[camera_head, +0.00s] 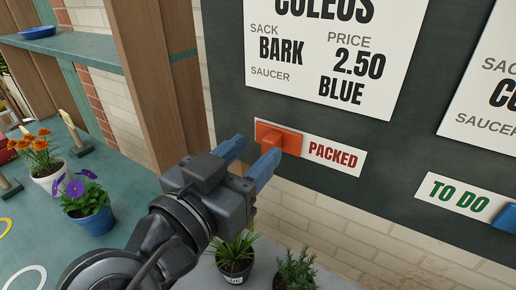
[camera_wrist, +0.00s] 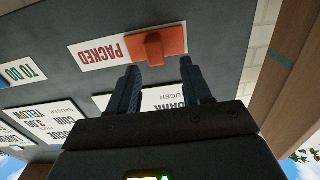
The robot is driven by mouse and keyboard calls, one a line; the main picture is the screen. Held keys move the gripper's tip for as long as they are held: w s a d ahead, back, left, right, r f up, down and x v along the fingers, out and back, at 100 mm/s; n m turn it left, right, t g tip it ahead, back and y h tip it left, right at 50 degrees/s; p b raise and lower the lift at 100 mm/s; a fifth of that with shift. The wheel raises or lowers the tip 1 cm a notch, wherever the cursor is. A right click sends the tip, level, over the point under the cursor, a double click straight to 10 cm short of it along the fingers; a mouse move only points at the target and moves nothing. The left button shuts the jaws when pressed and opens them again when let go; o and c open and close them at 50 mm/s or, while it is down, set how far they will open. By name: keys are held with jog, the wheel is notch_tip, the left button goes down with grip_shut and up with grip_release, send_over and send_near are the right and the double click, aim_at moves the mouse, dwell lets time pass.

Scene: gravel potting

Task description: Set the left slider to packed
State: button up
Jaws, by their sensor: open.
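The left slider is an orange block with a raised knob (camera_head: 284,140) on the dark board. It sits at the left end of its white strip (camera_head: 340,155), and the red word PACKED shows uncovered to its right. In the wrist view the orange slider (camera_wrist: 158,44) appears just beyond my fingertips, with PACKED upside down beside it. My gripper (camera_head: 258,147) is open and empty, its blue fingers pointing at the board close to the slider. In the wrist view the knob lies between the lines of the two fingers (camera_wrist: 160,67) and looks clear of them.
A blue slider (camera_head: 504,216) beside the green words TO DO is at the right. Above the orange slider hangs a COLEUS card (camera_head: 325,45). A wooden post (camera_head: 150,70) stands left of the board. Potted plants stand below, including a spiky one (camera_head: 236,258).

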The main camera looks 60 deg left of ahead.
jog(key=shift+b+v, duration=0.45)
jog(key=shift+v, duration=2.05)
